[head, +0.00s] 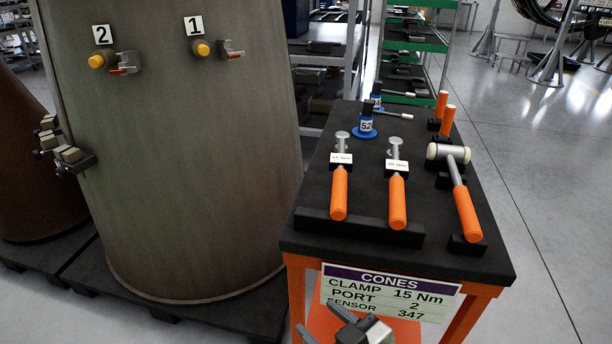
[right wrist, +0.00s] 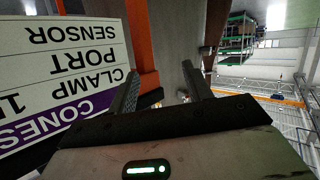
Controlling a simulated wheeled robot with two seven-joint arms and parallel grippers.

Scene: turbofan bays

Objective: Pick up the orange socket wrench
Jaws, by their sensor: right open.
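Two orange-handled wrenches with silver heads lie side by side on the dark top of the cart in the head view. The left wrench (head: 339,190) and the right wrench (head: 398,200) each carry a small white Nm label whose number I cannot read surely. Both handles rest against a dark raised support. My right gripper (head: 322,322) is low in front of the cart, below the tabletop and apart from both wrenches. In the right wrist view its two fingers (right wrist: 160,78) are spread with nothing between them. My left gripper is not in view.
The orange-framed cart (head: 297,262) bears a CONES sign (head: 388,293) close to my right gripper. A large grey cone (head: 180,170) stands left. Clear floor lies right.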

